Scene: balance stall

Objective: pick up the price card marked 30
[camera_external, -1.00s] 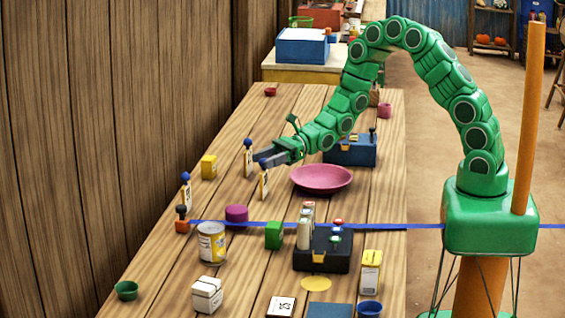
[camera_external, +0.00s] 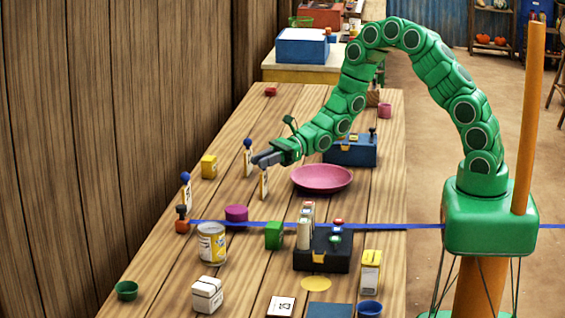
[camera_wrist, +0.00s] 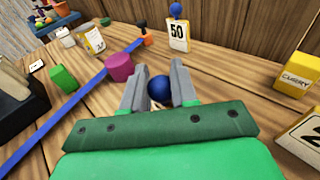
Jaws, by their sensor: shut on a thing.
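My gripper (camera_external: 262,160) is shut on the blue knob (camera_wrist: 159,89) of a price card (camera_external: 264,184). The knob sits between the fingertips (camera_wrist: 158,88) in the wrist view. The card hangs upright below the fingers, at or close to the table top; its number cannot be read. A card marked 50 (camera_wrist: 177,38) with a blue knob stands ahead, and shows at the left in the external view (camera_external: 186,194). Another blue-knobbed card (camera_external: 248,163) stands just behind my gripper. Its face is partly cut off at the wrist view's right edge (camera_wrist: 308,132).
A pink plate (camera_external: 321,180) lies right of the held card. A yellow curry box (camera_external: 209,167), a pink cylinder (camera_external: 236,213), a green block (camera_external: 274,236) and a tin can (camera_external: 211,244) stand around. A blue ribbon (camera_external: 380,226) crosses the table (camera_external: 240,290).

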